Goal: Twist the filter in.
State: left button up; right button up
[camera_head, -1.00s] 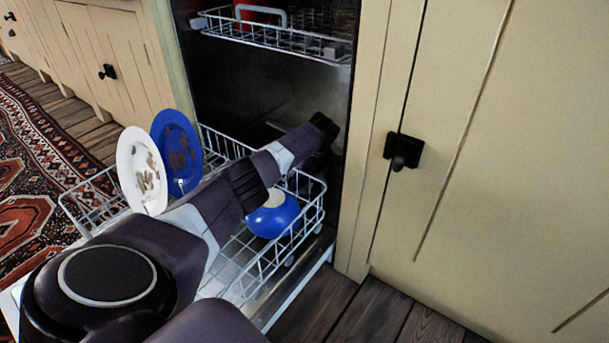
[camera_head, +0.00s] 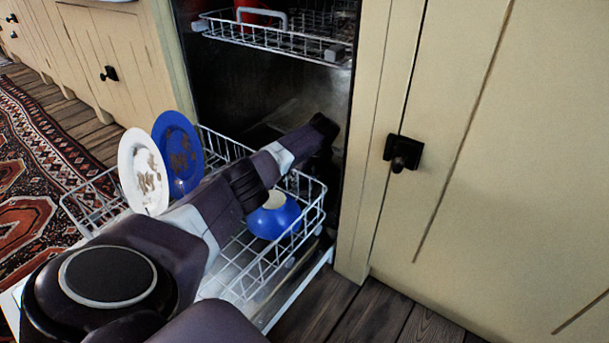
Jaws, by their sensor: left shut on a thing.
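My left arm reaches from the lower left over the lower rack into the dishwasher. My left gripper (camera_head: 319,160) is a dark shape below the end of the wrist, low inside the dark tub (camera_head: 240,90). It is shut on the filter. The filter itself is hidden behind my arm and in the shadow, so I cannot see its seat or how far it is turned. My right gripper is not in view.
The pulled-out lower rack (camera_head: 262,277) holds a soiled white plate (camera_head: 137,160), a soiled blue plate (camera_head: 170,135) and a blue bowl (camera_head: 272,220), close under my arm. An upper rack (camera_head: 280,38) hangs above. A cabinet door (camera_head: 500,170) stands at right.

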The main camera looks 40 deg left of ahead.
pick_arm(q)
jog(key=shift+s+d+f+m+p, duration=0.2)
jog(key=shift+m+p, duration=0.4)
jog(key=shift+p, duration=0.05)
jog(key=shift+m+t+h+p, duration=0.3)
jog(key=shift+m+t+p, duration=0.1)
jog(key=shift+m+p, duration=0.45)
jog(key=shift+f+m, duration=0.15)
jog(key=shift+m, duration=0.2)
jog(key=shift+m+p, duration=0.35)
jog(key=shift+m, duration=0.05)
jog(key=shift+m+t+h, duration=0.4)
jog(key=shift+m, duration=1)
